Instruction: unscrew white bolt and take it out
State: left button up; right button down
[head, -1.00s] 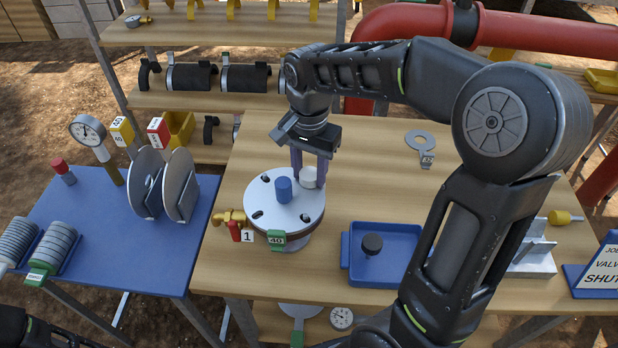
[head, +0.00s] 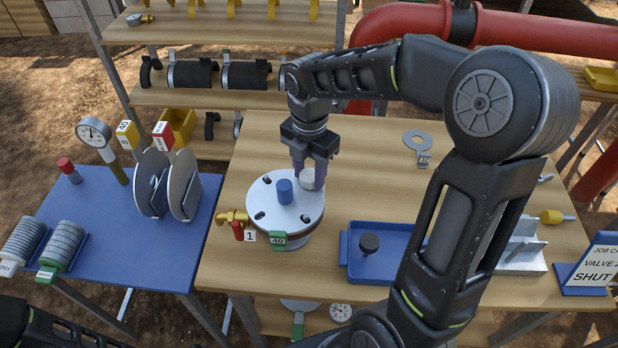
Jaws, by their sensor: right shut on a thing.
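The white bolt (head: 308,180) stands at the back right of the round white flange (head: 272,217) on the wooden table. My right gripper (head: 310,172) points down from above and is shut on the white bolt, with its purple fingers on either side. Whether the bolt's lower end is still in its hole cannot be told. A blue bolt (head: 284,190) stands upright on the flange just left of the white one. Part of my left arm shows at the bottom left corner, but its gripper is out of view.
A blue tray (head: 352,270) with a black knob-like bolt (head: 369,243) in it lies right of the flange. A yellow valve with red handle (head: 236,222) sits at the flange's left. A flat ring tag (head: 418,142) lies behind; the table between is clear.

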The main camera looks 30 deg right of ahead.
jog(key=c, duration=0.8)
grip_release()
jog(key=shift+o, duration=0.5)
